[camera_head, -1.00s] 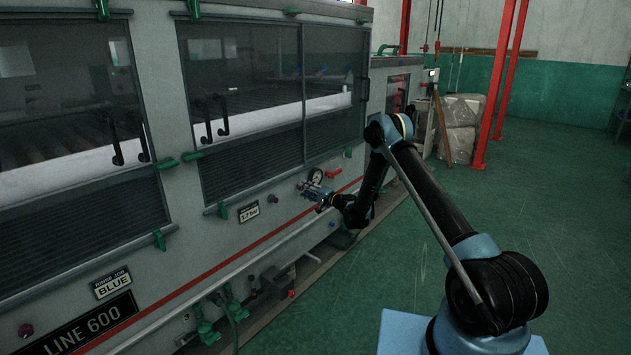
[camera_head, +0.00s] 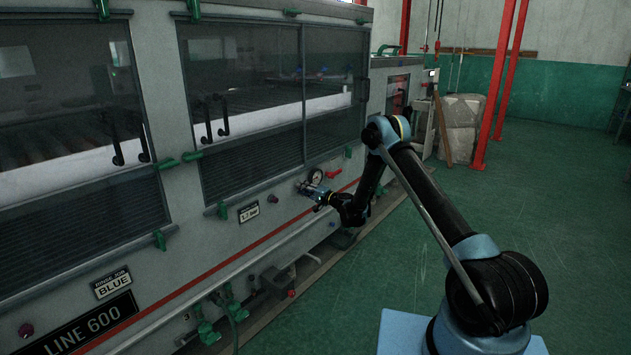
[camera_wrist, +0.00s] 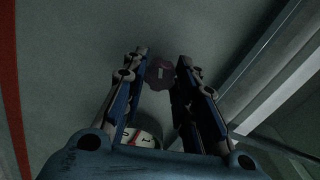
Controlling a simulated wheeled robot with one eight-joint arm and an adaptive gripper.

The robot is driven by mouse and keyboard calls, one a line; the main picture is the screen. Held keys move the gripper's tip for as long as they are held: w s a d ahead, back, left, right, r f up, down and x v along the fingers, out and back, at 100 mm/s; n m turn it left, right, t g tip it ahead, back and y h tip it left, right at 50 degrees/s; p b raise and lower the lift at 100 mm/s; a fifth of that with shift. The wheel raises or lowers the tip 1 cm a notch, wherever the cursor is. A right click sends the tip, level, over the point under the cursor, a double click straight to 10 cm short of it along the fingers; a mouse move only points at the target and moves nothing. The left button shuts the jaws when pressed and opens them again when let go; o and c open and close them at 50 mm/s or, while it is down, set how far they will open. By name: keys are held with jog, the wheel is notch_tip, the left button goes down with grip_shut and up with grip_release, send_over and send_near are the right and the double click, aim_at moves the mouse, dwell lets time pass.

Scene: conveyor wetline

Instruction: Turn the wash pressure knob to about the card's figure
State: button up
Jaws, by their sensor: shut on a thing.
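The wash pressure knob (camera_wrist: 160,74), small, round and dark purplish, sits on the machine's grey front between my fingertips in the wrist view. My gripper (camera_wrist: 161,68) is shut on it, with one finger on each side. In the head view my gripper (camera_head: 305,188) reaches the panel, and its fingers mostly hide the knob. The round white pressure gauge (camera_head: 316,175) is just above and right of the gripper. It shows partly in the wrist view (camera_wrist: 140,139), too small and covered to read. The card (camera_head: 248,212) on the panel to the left appears to read 1.7 bar.
A red handle (camera_head: 334,173) is right of the gauge. Pipes and green valves (camera_head: 228,303) run along the machine's lower front. A purple knob (camera_head: 26,330) is at far left, near the LINE 600 plate (camera_head: 80,326). The green floor at right is open.

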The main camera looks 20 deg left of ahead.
jog(key=shift+n, duration=1.6)
jog(key=shift+d+f+n, duration=0.1)
jog(key=shift+n, duration=0.7)
jog(key=shift+w, duration=0.1)
jog(key=shift+n, duration=1.7)
jog(key=shift+d, duration=0.1)
